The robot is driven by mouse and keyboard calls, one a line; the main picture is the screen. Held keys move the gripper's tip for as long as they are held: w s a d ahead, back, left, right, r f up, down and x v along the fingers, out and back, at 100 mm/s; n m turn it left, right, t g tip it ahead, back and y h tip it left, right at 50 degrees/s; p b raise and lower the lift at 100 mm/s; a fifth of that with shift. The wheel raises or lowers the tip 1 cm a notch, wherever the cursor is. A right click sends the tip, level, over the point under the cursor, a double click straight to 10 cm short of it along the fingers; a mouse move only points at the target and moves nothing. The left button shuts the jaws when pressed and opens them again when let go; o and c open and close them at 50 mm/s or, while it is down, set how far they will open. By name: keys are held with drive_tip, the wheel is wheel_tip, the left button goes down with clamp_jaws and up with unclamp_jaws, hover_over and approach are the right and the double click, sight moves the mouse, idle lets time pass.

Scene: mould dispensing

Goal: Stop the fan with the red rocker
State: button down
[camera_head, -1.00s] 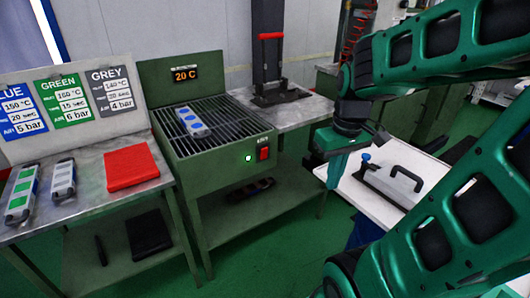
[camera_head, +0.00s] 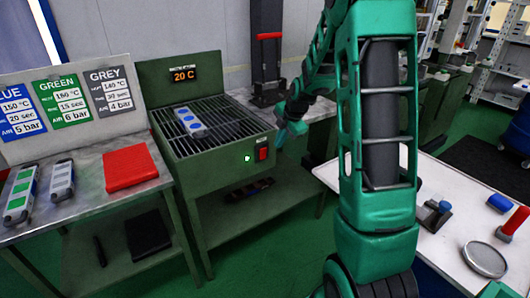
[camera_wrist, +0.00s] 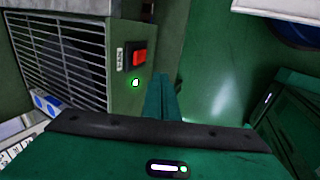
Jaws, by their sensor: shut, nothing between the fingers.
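The red rocker (camera_head: 263,153) is on the right of the front panel of the green fan bench (camera_head: 215,172), beside a lit green lamp (camera_head: 248,158). In the wrist view the red rocker (camera_wrist: 139,57) and the lit lamp (camera_wrist: 135,82) lie just above and left of my fingers. My gripper (camera_head: 281,138) is shut and empty, a little to the right of the rocker and apart from it. In the wrist view my gripper's fingers (camera_wrist: 163,98) point up towards the panel. A mould with blue pads (camera_head: 190,121) lies on the bench's grille.
A display (camera_head: 184,75) reads 20 C above the grille. A red pad (camera_head: 130,167) and two moulds lie on the left table. A press with a red handle (camera_head: 269,70) stands behind. A white table (camera_head: 440,240) is at right.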

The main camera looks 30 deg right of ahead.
sight(267, 150)
drive_tip(key=w+f, duration=0.8)
drive_tip(key=shift+a+f, duration=0.15)
drive_tip(key=shift+f, duration=0.1)
idle(0.4)
drive_tip(key=shift+w+r, duration=0.1)
drive_tip(key=shift+w, duration=0.3)
drive_tip(key=shift+r, duration=0.1)
drive_tip(key=shift+r, duration=0.7)
